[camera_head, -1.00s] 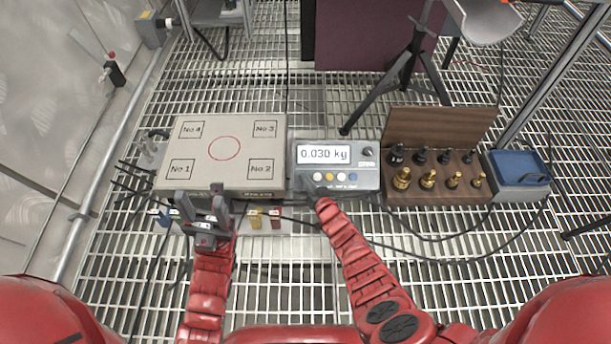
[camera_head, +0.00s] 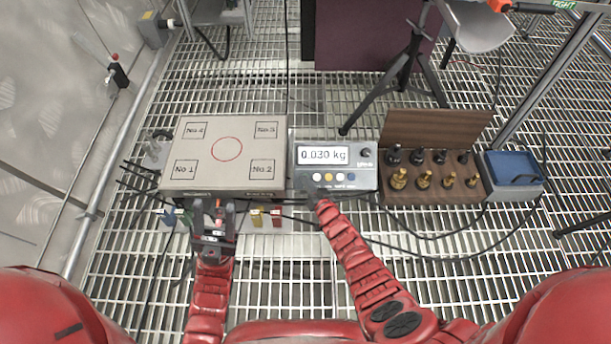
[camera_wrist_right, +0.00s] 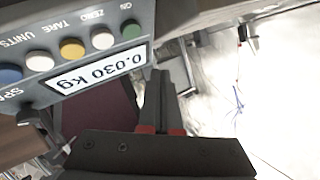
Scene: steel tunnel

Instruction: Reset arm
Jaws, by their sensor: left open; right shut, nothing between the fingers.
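My left gripper (camera_head: 213,219) is open and empty at the front edge of the grey weighing platform (camera_head: 225,146), in the head view. My right arm reaches up to the front left of the scale display unit (camera_head: 334,180). In the right wrist view my right gripper (camera_wrist_right: 160,78) is shut with nothing between its fingers, close to the display unit with its coloured buttons (camera_wrist_right: 72,48). In the head view its fingertips are hard to make out against the unit. The display reads 0.030 kg.
A wooden case (camera_head: 432,184) with black and brass weights stands right of the display. A blue-topped box (camera_head: 513,166) lies beyond it. A black tripod (camera_head: 408,70) stands behind. Cables cross the grated floor. Small yellow and red blocks (camera_head: 266,217) sit in front of the platform.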

